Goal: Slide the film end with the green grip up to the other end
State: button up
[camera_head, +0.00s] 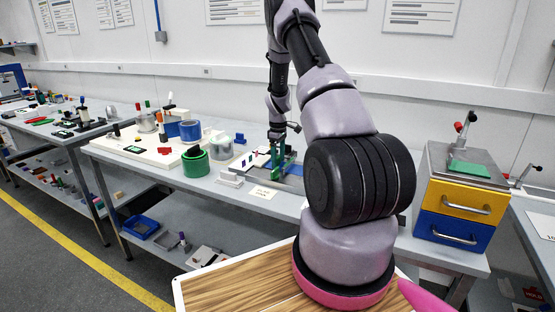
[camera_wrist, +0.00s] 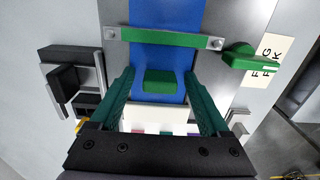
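The blue film end (camera_wrist: 168,20) runs down from the top of the wrist view, under a green crossbar (camera_wrist: 165,38) with a screw at each side. The green grip (camera_wrist: 160,82) is a small block on the blue film. My gripper (camera_wrist: 160,76) is open, its teal fingers on either side of the grip with a visible gap at each side. Below the grip is a pale strip (camera_wrist: 155,114), perhaps the other end; my gripper's body hides its lower part. In the head view my gripper (camera_head: 279,158) is low over the bench fixture, small and partly hidden.
A green handle (camera_wrist: 250,57) sits right of the crossbar beside a printed card (camera_wrist: 270,62). A black block with metal rails (camera_wrist: 70,80) stands left. On the bench are a green ring (camera_head: 195,162) and a blue roll (camera_head: 190,130); yellow and blue drawers (camera_head: 460,200) stand right.

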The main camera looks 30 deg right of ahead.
notch_tip(320, 180, up, 11)
dwell(0.6)
jog(key=shift+f, duration=0.1)
